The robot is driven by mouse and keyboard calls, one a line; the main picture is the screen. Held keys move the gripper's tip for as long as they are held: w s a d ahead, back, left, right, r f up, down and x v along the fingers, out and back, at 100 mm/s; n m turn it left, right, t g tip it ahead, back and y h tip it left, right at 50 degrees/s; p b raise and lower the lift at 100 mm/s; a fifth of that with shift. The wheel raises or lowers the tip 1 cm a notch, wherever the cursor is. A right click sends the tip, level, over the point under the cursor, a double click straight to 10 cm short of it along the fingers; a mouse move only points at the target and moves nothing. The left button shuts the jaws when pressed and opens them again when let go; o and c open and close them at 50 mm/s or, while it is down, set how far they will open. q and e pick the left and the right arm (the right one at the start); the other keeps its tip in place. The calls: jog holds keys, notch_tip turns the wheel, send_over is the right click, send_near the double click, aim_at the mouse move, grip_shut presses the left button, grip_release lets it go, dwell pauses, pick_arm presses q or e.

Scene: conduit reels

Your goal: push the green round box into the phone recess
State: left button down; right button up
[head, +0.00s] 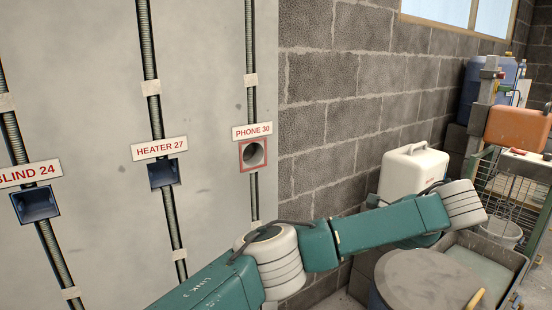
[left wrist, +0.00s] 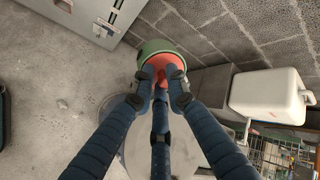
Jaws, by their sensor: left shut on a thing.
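The green round box (left wrist: 152,48) shows in the left wrist view, with a green rim and an orange-red inner face. My left gripper (left wrist: 161,76) is shut on it, and its dark fingers cover part of it. The box is not visible in the head view. My right gripper is not in view.
The heater recess (head: 163,173) and blind recess (head: 35,204) are left of the phone recess. A block wall (head: 345,85) adjoins on the right. A white canister (head: 413,172), a round grey lid (head: 428,282) and a wire cart (head: 515,185) crowd the right side.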

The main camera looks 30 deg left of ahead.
pick_arm(q)
jog(key=a+r+p, duration=0.1)
jog(key=a, duration=0.1)
jog(key=w+a+r+m+t+y+p, duration=0.1)
jog(key=a, duration=0.1)
jog(key=a+r+m+t+p, duration=0.1)
jog(key=a+r, duration=0.1)
jog(key=shift+w, duration=0.35)
jog(key=s+a+r+t+y+p, duration=0.1)
jog(key=a+r+y+p, duration=0.2)
jog(key=a, duration=0.8)
jog(key=s+a+r+t+y+p, duration=0.1)
jog(key=a+r+p, duration=0.4)
jog(key=a, duration=0.6)
jog(key=shift+s+a+r+m+t+y, duration=0.35)
jog(key=shift+t+y, duration=0.25)
jog(key=shift+y, duration=0.6)
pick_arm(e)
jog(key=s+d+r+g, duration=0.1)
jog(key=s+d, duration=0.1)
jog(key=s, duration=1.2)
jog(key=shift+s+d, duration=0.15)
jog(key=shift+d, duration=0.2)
pick_arm(q)
jog(key=shift+s+p, duration=0.25)
jog(key=shift+p, duration=0.1)
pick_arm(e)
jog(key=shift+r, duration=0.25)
